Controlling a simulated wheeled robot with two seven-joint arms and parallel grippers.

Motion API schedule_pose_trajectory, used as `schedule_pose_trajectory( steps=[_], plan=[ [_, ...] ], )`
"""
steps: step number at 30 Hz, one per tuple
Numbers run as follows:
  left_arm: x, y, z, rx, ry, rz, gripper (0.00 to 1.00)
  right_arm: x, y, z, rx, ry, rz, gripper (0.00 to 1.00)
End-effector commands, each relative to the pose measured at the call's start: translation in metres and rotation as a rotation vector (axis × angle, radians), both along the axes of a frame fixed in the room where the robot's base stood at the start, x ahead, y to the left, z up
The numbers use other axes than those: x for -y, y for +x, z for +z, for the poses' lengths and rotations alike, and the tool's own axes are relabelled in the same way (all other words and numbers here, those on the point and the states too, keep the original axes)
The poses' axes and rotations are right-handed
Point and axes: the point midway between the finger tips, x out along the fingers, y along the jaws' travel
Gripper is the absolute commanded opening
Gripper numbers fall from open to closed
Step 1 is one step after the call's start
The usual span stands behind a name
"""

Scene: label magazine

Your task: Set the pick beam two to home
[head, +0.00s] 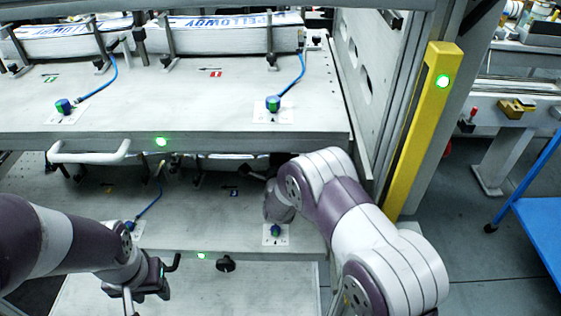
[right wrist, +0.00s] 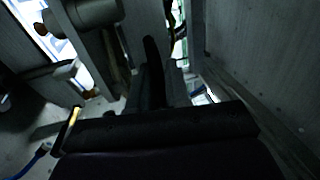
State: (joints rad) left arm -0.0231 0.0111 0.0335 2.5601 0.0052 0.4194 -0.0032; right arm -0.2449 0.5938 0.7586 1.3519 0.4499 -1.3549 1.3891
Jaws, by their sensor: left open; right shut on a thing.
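My right arm reaches in under the upper shelf at the right end of the lower shelf. Its gripper is mostly hidden in the head view by my wrist and the shelf edge. In the right wrist view my right gripper (right wrist: 160,82) is shut on a dark upright bar (right wrist: 153,62); shadow hides which part it is. I cannot make out pick beam two for certain. My left gripper (head: 150,284) is open and empty in front of the lower shelf's left side.
The upper shelf (head: 180,105) carries label stacks (head: 216,33) and blue-capped knobs (head: 273,103). A white handle (head: 90,154) juts from its front. A black knob (head: 225,264) sits on the lower front edge.

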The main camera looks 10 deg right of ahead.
Motion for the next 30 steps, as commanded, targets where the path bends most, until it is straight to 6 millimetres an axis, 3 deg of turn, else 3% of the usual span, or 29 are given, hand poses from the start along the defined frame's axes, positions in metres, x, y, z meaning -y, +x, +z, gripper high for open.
schedule_pose_trajectory(
  steps=[10,11,12,21,25,30],
  plan=[
    [0.0,0.0,-0.004,0.001,0.0,0.0,0.43,0.001,0.005,-0.002,-0.009,-0.001,0.002,0.0],
    [0.0,0.0,-0.004,0.001,0.0,0.0,0.43,0.001,0.005,-0.002,-0.009,-0.001,0.002,0.21],
    [0.0,0.0,-0.004,0.001,0.0,0.0,0.43,0.001,0.005,-0.002,-0.009,-0.001,0.002,0.3],
    [0.0,0.0,-0.005,0.001,0.0,0.0,0.43,0.001,0.003,-0.002,-0.008,-0.001,0.002,0.3],
    [0.0,0.0,-0.009,0.001,0.0,0.0,0.43,-0.004,-0.016,-0.007,-0.009,-0.001,0.003,0.3],
    [0.0,0.0,-0.016,0.001,0.0,0.0,0.43,-0.013,-0.061,-0.016,-0.011,-0.002,0.004,0.3]
  ],
)
